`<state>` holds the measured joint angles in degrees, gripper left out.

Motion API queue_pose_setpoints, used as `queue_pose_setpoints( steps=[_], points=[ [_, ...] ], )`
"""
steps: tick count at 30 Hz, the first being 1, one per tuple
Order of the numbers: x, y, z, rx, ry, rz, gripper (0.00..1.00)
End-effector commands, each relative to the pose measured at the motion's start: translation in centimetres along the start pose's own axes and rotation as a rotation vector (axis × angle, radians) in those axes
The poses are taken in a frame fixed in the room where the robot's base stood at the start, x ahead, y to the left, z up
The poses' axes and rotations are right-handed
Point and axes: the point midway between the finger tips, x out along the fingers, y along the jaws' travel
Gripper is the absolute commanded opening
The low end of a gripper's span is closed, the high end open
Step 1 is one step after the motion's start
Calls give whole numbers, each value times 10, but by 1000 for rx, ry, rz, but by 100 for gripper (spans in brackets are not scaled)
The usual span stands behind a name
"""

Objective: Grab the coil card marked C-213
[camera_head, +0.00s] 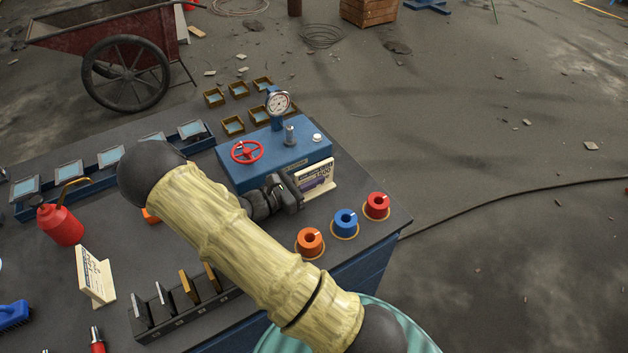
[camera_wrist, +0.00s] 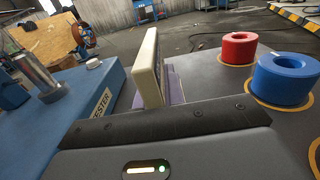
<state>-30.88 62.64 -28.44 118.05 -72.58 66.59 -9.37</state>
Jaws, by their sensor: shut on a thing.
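In the wrist view the card (camera_wrist: 150,68) shows nearly edge-on, just beyond my gripper's dark housing. My gripper (camera_head: 292,192) is at the card's left side and shut on it; the fingers are mostly hidden. I cannot tell whether the card's base touches the table. Another cream card (camera_head: 94,274) with print stands at the table's left front.
The tester carries a gauge (camera_head: 277,103) and a red handwheel (camera_head: 247,151). A rack (camera_head: 190,316) of upright plates is in front. The table's right edge is near; floor beyond is open.

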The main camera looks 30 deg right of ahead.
Motion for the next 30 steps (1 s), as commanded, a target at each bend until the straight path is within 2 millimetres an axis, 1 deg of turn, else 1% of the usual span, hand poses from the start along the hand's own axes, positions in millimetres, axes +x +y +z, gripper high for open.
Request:
queue_pose_setpoints(
  steps=[4, 8, 11, 18, 21, 24, 30],
  points=[
    [0, 0, 4, 1, 0, 0, 0],
    [0, 0, 16, 4, 1, 1, 0],
    [0, 0, 32, 5, 1, -1, 0],
    [0, 0, 78, 4, 1, -1, 0],
    [0, 0, 91, 3, 1, 0, 0],
    [0, 0, 98, 1, 1, 0, 0],
    [0, 0, 100, 0, 0, 0, 0]
  ],
)
